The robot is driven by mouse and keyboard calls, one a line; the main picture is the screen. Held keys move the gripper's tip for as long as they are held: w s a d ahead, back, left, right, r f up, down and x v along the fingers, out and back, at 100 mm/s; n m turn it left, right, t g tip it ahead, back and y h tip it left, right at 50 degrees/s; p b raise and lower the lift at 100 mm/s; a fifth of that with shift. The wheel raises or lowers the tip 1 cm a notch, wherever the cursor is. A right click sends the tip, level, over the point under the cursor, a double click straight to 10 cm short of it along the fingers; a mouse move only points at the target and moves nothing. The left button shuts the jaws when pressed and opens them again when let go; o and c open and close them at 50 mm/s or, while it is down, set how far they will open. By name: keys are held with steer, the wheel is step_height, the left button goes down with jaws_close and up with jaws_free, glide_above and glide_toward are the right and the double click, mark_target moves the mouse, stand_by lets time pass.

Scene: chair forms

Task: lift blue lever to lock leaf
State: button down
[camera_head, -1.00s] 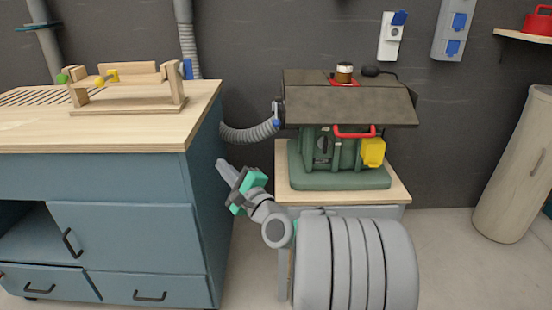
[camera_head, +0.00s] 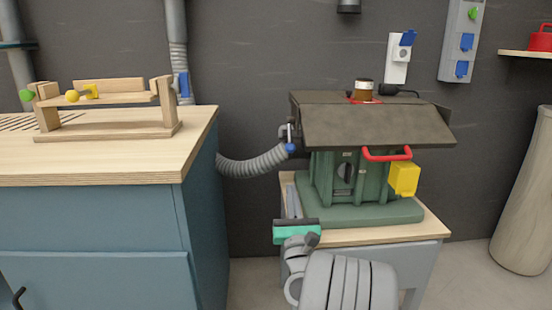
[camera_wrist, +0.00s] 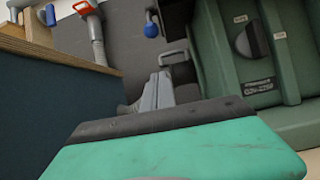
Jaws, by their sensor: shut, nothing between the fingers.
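A lever with a blue knob (camera_head: 290,148) hangs down at the left end of the brown leaf (camera_head: 370,126) on the green machine (camera_head: 350,186). The lever also shows at the top of the wrist view (camera_wrist: 151,30). The leaf slopes down toward me. My gripper (camera_head: 293,202) is shut and empty, below the blue knob and left of the green machine. In the wrist view its fingers (camera_wrist: 157,90) are together, pointing up toward the lever, and apart from it.
A grey hose (camera_head: 250,163) runs left from beside the lever. The wooden-topped blue bench (camera_head: 120,163) stands at left. A red handle (camera_head: 387,154) and yellow box (camera_head: 404,178) are on the machine's front. The machine stands on a small wooden-topped stand (camera_head: 400,233).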

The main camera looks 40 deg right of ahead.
mark_target(290, 135)
steer(key=shift+d, duration=0.1)
steer(key=shift+w+r, duration=0.1)
steer(key=w+d+r+p, duration=0.3)
steer(key=w+r+p, duration=0.1)
steer(key=r, duration=0.3)
steer(key=shift+w+r+p, duration=0.2)
steer(key=shift+w+p, duration=0.05)
steer(key=shift+p, duration=0.4)
steer(key=shift+r+p, duration=0.2)
steer(key=shift+p, duration=0.25)
